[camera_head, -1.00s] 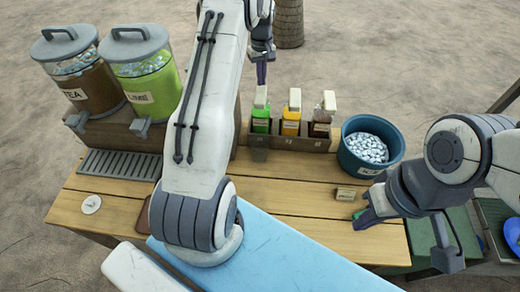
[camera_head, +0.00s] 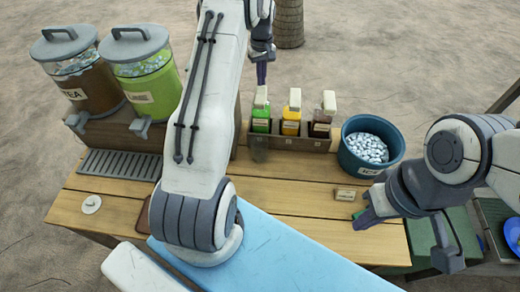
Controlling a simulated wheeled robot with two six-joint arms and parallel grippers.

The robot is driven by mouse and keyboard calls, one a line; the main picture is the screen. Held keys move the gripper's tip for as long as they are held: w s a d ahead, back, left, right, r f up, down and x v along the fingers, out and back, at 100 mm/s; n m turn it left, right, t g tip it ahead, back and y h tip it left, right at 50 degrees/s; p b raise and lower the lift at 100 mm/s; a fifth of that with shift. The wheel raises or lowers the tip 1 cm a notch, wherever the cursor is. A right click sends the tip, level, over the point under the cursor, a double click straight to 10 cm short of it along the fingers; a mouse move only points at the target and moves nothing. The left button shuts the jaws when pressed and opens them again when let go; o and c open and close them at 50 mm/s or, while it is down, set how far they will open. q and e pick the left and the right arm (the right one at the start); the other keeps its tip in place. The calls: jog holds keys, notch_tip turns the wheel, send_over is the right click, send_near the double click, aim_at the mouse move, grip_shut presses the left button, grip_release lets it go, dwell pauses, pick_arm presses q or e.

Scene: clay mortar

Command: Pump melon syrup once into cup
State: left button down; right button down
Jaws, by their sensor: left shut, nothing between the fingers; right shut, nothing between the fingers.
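A green syrup bottle (camera_head: 261,123) with a pale pump head stands at the left end of a wooden rack. Its label is too small to read; its colour fits melon. A see-through cup (camera_head: 259,151) appears to stand just in front of it, faint and hard to make out. My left gripper (camera_head: 262,82) is shut and points down right above the green bottle's pump head; I cannot tell if they touch.
Yellow (camera_head: 291,122) and brown (camera_head: 321,124) syrup bottles share the rack. A blue ice tub (camera_head: 345,156) stands to its right, with a small label block (camera_head: 346,194) in front. Tea (camera_head: 93,84) and lime (camera_head: 150,84) dispensers stand at left. The table's middle (camera_head: 290,195) is clear.

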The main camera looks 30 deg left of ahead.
aim_at(261, 88)
pick_arm(q)
jog(key=shift+f, duration=0.2)
jog(key=shift+f+b, duration=0.95)
jog(key=shift+f, duration=0.65)
jog(key=shift+r, duration=0.2)
jog(key=shift+r+p, duration=1.35)
jog(key=shift+r, duration=0.25)
notch_tip(261, 88, up, 6)
jog(key=p, duration=0.4)
